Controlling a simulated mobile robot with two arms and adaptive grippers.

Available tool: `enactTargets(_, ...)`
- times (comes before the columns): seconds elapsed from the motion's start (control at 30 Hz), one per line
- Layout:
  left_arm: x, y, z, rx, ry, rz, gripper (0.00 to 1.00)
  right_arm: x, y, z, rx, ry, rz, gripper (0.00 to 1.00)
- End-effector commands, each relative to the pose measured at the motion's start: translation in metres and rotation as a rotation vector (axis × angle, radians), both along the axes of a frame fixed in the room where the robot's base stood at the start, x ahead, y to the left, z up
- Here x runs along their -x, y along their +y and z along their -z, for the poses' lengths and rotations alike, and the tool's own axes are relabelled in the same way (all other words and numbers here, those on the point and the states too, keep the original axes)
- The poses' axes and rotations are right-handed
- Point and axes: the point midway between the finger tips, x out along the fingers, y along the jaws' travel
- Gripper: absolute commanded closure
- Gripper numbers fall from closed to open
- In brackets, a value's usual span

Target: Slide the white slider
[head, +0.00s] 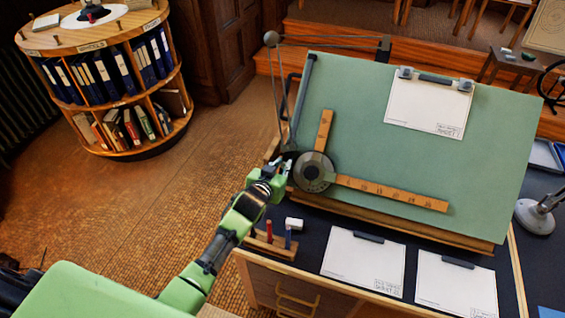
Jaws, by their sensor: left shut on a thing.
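A green drafting board (400,140) stands tilted on the desk. A drafting machine with a round dark head (313,172) and two wooden rulers lies over its left part. My left gripper (286,167) is at the board's left edge, just left of the round head, shut on a small pale part there. That part seems to be the white slider, but the fingers hide most of it, so its shape and exact position cannot be told. My right gripper is not in view.
A vertical dark bar (304,100) and thin linkage rods rise above my gripper. Below are a wooden pen holder (262,246), a white block (294,223) and paper clipboards (363,262). A lamp (534,217) stands at right. The floor at left is clear up to a round bookcase (95,42).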

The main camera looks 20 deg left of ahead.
Motion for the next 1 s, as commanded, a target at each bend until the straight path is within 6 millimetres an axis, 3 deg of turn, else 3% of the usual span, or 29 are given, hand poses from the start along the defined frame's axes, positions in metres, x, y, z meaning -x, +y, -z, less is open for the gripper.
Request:
enactTargets(0.07,0.004,0.0,0.009,0.0,0.02,-0.001,0.79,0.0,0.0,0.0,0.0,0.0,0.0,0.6)
enactTargets(0.47,0.001,0.0,-0.002,0.0,0.008,-0.001,0.79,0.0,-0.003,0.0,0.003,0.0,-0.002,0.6)
enactTargets(0.8,0.001,0.0,-0.062,0.001,0.008,0.0,0.79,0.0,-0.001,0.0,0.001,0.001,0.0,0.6)
enactTargets(1.0,0.001,0.0,-0.087,0.0,0.013,-0.001,0.79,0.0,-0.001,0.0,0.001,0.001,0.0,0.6)
